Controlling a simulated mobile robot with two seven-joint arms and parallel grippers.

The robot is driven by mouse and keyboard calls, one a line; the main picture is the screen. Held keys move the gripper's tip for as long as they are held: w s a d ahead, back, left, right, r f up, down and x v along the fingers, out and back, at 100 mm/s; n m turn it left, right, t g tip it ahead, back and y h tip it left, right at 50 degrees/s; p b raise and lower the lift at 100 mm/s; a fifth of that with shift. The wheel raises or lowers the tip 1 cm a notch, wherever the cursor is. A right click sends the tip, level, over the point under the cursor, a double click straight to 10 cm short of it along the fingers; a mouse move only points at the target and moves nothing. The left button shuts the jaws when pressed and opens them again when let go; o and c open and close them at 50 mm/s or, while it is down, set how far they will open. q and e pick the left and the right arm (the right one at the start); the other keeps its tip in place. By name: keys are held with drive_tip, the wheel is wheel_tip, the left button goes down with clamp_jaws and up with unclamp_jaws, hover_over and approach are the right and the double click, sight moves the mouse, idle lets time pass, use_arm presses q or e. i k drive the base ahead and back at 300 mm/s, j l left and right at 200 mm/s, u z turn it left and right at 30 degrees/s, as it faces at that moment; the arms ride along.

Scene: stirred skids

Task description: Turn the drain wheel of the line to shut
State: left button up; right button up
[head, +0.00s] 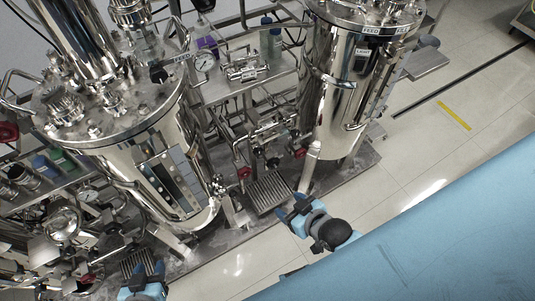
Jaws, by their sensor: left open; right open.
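No wheel's label can be read as drain, so I cannot tell which is the drain wheel. Between the two vessels, a red wheel (299,152), a dark wheel (272,163) and another red wheel (244,172) sit on low pipework. My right gripper (291,207) is open and empty, below these wheels in the picture and apart from them, beside a slanted pale pipe. My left gripper (146,268) is open and empty at the bottom left, near the pipework under the left vessel. A further red part (86,278) shows left of it.
A steel left vessel (130,165) and a right vessel (335,90) with a FEED label (371,31) stand on a metal skid. A ribbed plate (270,190) lies between them. A large blue surface (420,240) fills the lower right.

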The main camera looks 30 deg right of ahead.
sight(276, 160)
drive_tip(key=i+l+z, duration=0.1)
drive_tip(key=z, duration=0.75)
drive_tip(key=j+u, duration=0.2)
drive_tip(key=j, duration=0.2)
drive_tip(key=i+j+u, duration=0.15)
drive_tip(key=j, duration=0.25)
